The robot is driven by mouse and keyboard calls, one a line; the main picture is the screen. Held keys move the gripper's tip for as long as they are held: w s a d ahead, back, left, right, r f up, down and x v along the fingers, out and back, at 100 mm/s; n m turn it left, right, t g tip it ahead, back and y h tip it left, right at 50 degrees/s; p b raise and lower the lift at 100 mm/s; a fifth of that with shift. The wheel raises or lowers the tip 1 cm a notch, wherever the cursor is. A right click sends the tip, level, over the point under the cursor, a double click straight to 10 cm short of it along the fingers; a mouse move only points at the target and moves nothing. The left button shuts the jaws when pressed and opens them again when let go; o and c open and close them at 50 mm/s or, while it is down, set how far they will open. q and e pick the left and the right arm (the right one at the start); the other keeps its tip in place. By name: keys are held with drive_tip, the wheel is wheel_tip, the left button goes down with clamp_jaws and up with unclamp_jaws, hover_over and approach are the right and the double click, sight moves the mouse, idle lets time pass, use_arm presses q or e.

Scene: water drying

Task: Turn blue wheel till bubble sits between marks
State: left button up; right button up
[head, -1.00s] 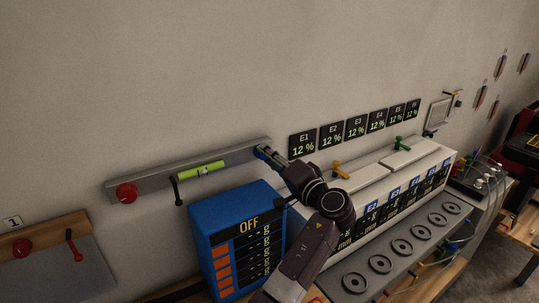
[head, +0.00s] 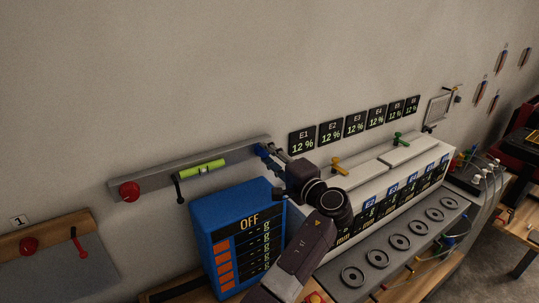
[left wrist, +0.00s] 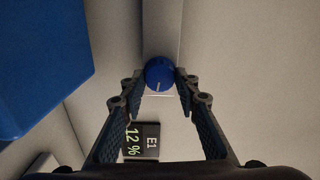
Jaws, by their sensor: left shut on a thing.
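The blue wheel (head: 262,150) is a small blue knob at the right end of a grey bar (head: 225,155) on the wall. In the left wrist view the wheel (left wrist: 160,72), with a pale line on its face, sits between my fingertips. My left gripper (head: 274,153) is shut on it. The green level vial (head: 202,168) is fixed to the bar with dark marks near its middle. The bubble is too small to place exactly against the marks. My right gripper is not in view.
A red knob (head: 129,191) is at the bar's left end, and a black lever (head: 179,189) hangs below the vial. A blue cabinet (head: 205,215) reading OFF stands under the bar, close to my left arm. Several E-numbered displays (head: 302,141) line the wall to the right.

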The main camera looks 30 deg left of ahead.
use_arm(q)
drive_tip(key=shift+r, duration=0.1)
drive_tip(key=o, duration=1.2)
drive_tip(key=shift+a, duration=0.15)
drive_tip(key=shift+c, duration=0.2)
drive_tip(key=v, duration=0.7)
drive_tip(key=shift+s+d, duration=0.1)
drive_tip(key=shift+d, duration=0.15)
